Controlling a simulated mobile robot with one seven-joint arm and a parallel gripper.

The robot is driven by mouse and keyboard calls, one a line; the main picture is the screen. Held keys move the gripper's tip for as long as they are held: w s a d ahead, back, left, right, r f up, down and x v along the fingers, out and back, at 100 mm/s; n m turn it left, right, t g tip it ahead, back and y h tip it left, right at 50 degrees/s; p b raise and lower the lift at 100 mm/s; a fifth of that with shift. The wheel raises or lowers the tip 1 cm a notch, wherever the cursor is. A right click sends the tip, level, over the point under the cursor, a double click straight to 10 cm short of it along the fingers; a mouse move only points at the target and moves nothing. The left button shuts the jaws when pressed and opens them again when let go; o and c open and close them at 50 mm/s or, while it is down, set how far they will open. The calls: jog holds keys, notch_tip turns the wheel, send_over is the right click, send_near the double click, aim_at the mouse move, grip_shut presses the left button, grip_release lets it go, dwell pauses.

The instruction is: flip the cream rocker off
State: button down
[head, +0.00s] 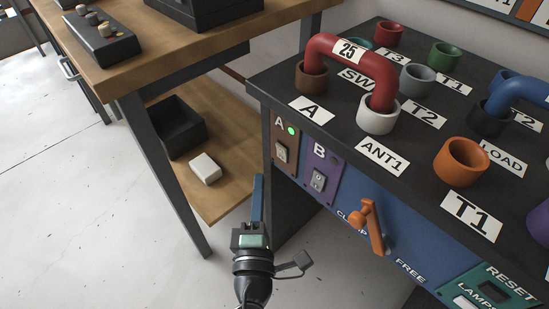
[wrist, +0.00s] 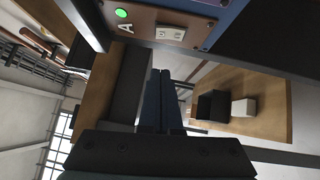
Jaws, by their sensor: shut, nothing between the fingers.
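A cream rocker (head: 281,152) sits on the brown panel marked A, on the front of the rack, under a lit green lamp (head: 291,130). In the wrist view the rocker (wrist: 170,33) and the lit lamp (wrist: 121,13) show at the top. A second pale rocker (head: 318,180) sits on the purple panel marked B, with a dark lamp above it. My gripper (head: 257,180) is shut and empty, in front of the rack and to the lower left of the cream rocker, apart from it. Its blue fingers (wrist: 160,78) lie together in the wrist view.
An orange clamp lever (head: 372,228) sticks out of the rack front to the right. A red U-link (head: 350,52) bridges sockets on top. A wooden bench (head: 230,30) stands at left; its lower shelf (head: 215,205) holds a black bin (head: 177,127) and a white block (head: 205,168).

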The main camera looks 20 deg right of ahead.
aim_at(276, 147)
jog(key=shift+w+d+r+p, duration=0.2)
jog(key=shift+w+d, duration=0.85)
jog(key=shift+d, duration=0.25)
jog(key=shift+w+d+r+p, duration=0.15)
jog(key=shift+w+d+r, duration=0.05)
jog(key=shift+w+d, duration=0.95)
jog(key=shift+s+d, duration=0.1)
jog(key=shift+s, duration=0.05)
jog(key=shift+d+r+p, duration=0.2)
jog(key=shift+r+p, duration=0.2)
jog(key=shift+p, duration=0.7)
jog(key=shift+f, duration=0.3)
